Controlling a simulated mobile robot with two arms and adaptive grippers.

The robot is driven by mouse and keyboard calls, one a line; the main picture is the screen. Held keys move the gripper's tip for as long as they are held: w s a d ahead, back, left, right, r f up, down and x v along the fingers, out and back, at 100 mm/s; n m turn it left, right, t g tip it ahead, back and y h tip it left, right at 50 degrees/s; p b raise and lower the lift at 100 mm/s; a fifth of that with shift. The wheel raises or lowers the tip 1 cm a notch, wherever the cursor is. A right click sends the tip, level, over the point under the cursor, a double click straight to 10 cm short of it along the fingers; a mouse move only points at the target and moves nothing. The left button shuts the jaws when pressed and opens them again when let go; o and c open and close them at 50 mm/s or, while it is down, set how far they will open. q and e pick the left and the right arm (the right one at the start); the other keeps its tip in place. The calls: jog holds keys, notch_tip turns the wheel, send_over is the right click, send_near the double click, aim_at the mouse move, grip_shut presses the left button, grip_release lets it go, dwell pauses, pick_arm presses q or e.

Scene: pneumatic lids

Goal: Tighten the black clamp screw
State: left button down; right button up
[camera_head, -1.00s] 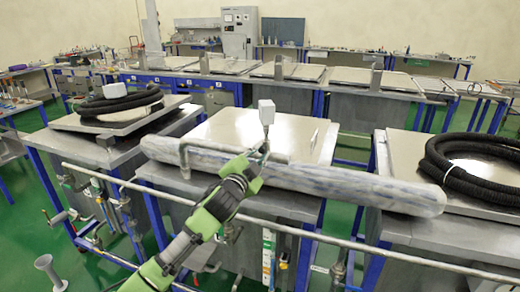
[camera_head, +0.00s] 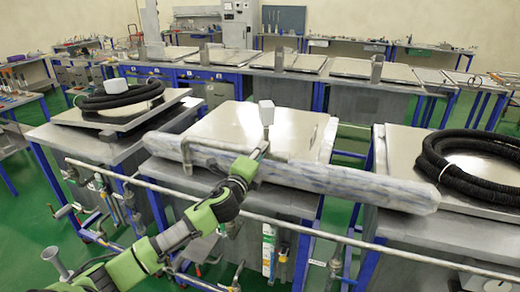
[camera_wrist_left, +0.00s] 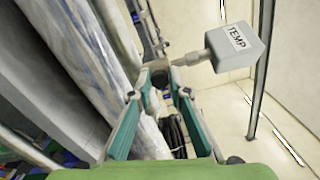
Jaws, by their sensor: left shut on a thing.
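My left gripper (camera_head: 262,151) reaches from the lower left to the front edge of the middle bench, beside the grey pipe and below the white box (camera_head: 266,112). In the left wrist view, its two green-edged fingers (camera_wrist_left: 160,88) are closed around a small dark round part (camera_wrist_left: 159,73). This is at the fitting under the grey box (camera_wrist_left: 234,47) marked TEMP. I cannot tell for sure that the part is the black clamp screw, as the fingers partly cover it. My right gripper is not in view.
A long wrapped tube (camera_head: 350,187) lies along the bench front, close beside the gripper. A flat metal lid (camera_head: 225,128) lies behind it. Coiled black hoses rest on the left (camera_head: 118,97) and right (camera_head: 470,165) benches. A horizontal pipe (camera_head: 330,238) runs in front.

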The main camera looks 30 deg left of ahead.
pick_arm(q)
jog(key=shift+m+p, duration=0.55)
jog(key=shift+m, duration=1.05)
jog(key=c, duration=1.9)
grip_release()
jog(key=v, duration=1.2)
jog(key=shift+f, duration=0.1)
